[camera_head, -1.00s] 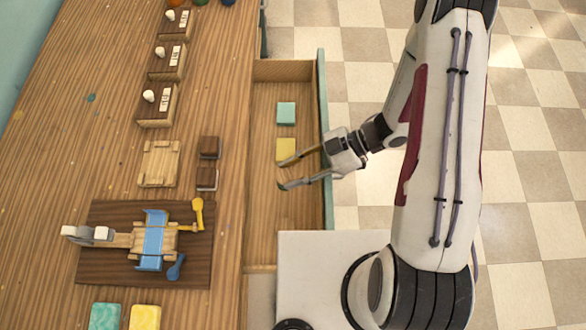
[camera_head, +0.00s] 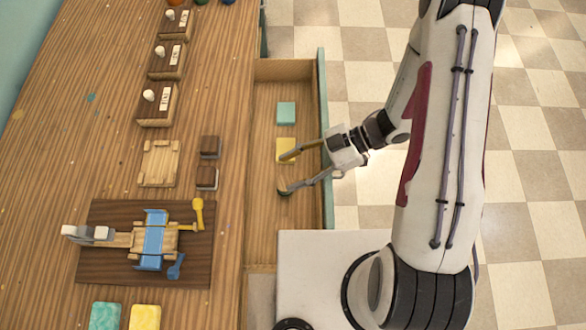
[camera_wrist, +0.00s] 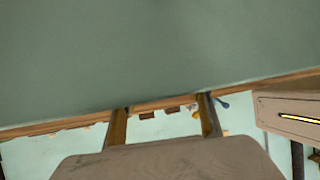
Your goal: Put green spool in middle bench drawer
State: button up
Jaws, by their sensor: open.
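A pulled-out bench drawer (camera_head: 285,221) with a wooden inside and a teal front lies right of the bench top. In it are a teal block (camera_head: 286,112) and a yellow block (camera_head: 286,144). My gripper (camera_head: 284,173) is open and empty over the drawer, its upper finger overlapping the yellow block in this view. Its fingers also show in the wrist view (camera_wrist: 162,122) with nothing between them.
On the bench (camera_head: 110,170) stand a dark board (camera_head: 100,261) with a blue-and-wood device, a wooden tray (camera_head: 158,164), several dark boxes, and a teal (camera_head: 105,316) and a yellow block (camera_head: 145,317) at the front. The drawer's lower half looks clear.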

jog(key=v, duration=1.1)
jog(key=shift+d, duration=0.4)
